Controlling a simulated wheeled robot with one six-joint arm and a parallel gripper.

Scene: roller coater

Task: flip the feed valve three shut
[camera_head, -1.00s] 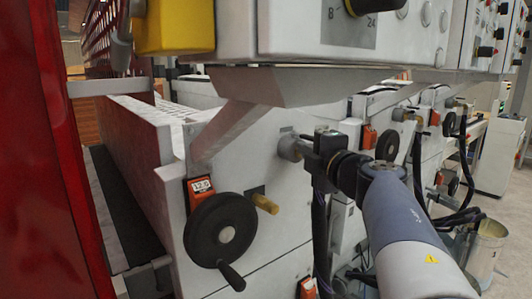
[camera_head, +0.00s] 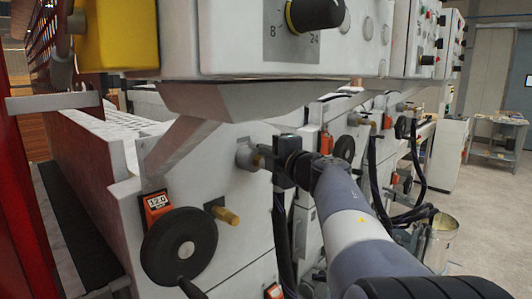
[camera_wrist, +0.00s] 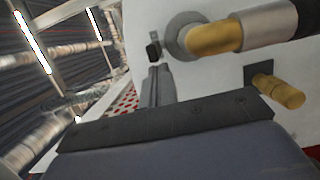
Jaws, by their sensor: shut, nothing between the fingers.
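My gripper (camera_head: 263,158) is at the machine's white side panel, close to a round grey fitting (camera_head: 246,156); the head view does not show whether they touch. In the wrist view its narrow fingers (camera_wrist: 158,86) are together and empty, beside and below a brass stub with a grey sleeve (camera_wrist: 215,38) on a round flange. A shorter brass peg (camera_wrist: 280,92) stands to the right; a brass peg also shows in the head view (camera_head: 226,215). No label tells which part is feed valve three, and its handle position cannot be told.
A black handwheel (camera_head: 180,247) with an orange counter (camera_head: 157,203) is lower left of my gripper. A grey overhang (camera_head: 235,98) juts out above. Dark hoses (camera_head: 280,235) hang below. More brass fittings (camera_head: 363,122) line the machine farther right; open floor lies right.

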